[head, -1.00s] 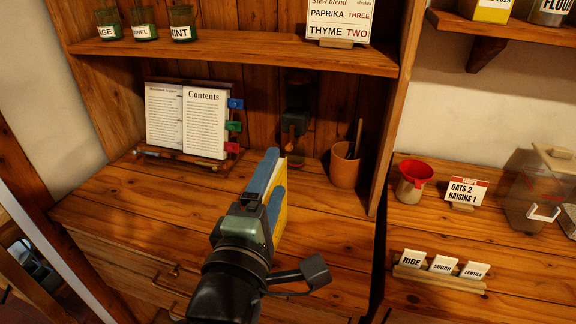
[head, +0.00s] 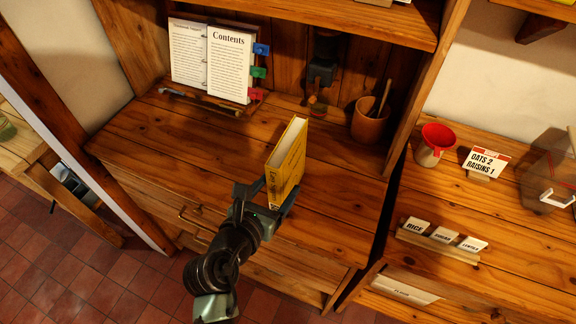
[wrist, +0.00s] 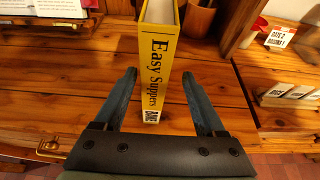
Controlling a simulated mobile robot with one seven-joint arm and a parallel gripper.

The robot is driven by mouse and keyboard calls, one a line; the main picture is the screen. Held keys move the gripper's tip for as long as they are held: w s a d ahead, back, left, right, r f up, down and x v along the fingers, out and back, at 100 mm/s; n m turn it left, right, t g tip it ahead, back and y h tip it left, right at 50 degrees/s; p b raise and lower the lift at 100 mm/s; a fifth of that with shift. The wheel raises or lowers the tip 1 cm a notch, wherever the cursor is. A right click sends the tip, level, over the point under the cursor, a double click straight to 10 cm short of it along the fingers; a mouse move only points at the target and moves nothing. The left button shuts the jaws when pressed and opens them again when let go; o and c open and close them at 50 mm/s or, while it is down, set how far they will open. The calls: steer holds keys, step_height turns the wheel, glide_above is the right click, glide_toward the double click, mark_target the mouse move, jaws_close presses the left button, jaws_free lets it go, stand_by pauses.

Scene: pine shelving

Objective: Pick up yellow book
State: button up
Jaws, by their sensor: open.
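The yellow book (head: 288,160) stands upright on the wooden counter (head: 140,145). In the wrist view its spine (wrist: 158,70) faces me and reads "Easy Suppers". My gripper (head: 266,192) is open at the near side of the book. In the wrist view the two blue-grey fingers of my gripper (wrist: 163,95) lie one to each side of the spine's lower end, with a gap on both sides. The far side of the book is hidden.
An open book on a stand (head: 228,70) is at the back left, and a brown pot (head: 369,124) at the back right. A red-topped cup (head: 432,150) and label cards (head: 442,236) are on the right counter. The counter left of the book is clear.

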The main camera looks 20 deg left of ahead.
steer(key=x, duration=0.6)
steer(key=shift+w+a, duration=0.2)
steer(key=shift+a, duration=0.15)
jaws_close()
stand_by(1.1)
